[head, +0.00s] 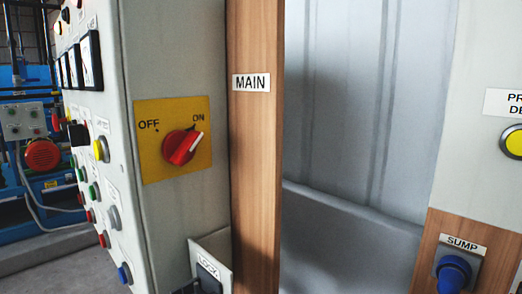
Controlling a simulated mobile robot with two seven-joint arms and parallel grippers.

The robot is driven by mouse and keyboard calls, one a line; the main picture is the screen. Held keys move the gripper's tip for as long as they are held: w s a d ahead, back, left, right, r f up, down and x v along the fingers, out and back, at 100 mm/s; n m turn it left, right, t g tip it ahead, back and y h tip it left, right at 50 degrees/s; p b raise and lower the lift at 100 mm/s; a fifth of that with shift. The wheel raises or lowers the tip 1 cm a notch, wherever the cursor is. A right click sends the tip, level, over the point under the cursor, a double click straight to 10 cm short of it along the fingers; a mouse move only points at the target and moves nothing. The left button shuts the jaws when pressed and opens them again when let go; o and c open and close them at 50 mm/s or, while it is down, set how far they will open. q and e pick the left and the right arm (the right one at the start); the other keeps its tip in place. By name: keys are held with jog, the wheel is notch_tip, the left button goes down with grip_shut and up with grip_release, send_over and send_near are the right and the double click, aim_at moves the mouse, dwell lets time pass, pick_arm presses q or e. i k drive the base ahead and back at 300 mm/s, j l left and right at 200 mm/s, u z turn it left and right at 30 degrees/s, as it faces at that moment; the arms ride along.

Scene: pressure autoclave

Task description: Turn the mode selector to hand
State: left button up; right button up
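No selector labelled with a hand position is readable in the head view. A red rotary switch (181,147) sits on a yellow plate (173,167) marked OFF and ON, on the side of a grey cabinet. Its white pointer line is turned to the upper right, towards ON. A black knob (78,134) shows on the cabinet's front face at the left, seen at a steep angle; its label cannot be read. Neither of my grippers is in view.
The cabinet front (98,190) carries several coloured buttons and meters. A wooden post (255,190) with a MAIN label stands beside it. At the right are a yellow button (513,142) and a blue SUMP knob (453,273). Blue machinery (60,190) stands behind at left.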

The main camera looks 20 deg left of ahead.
aim_at(79, 135)
jog(key=u, duration=1.55)
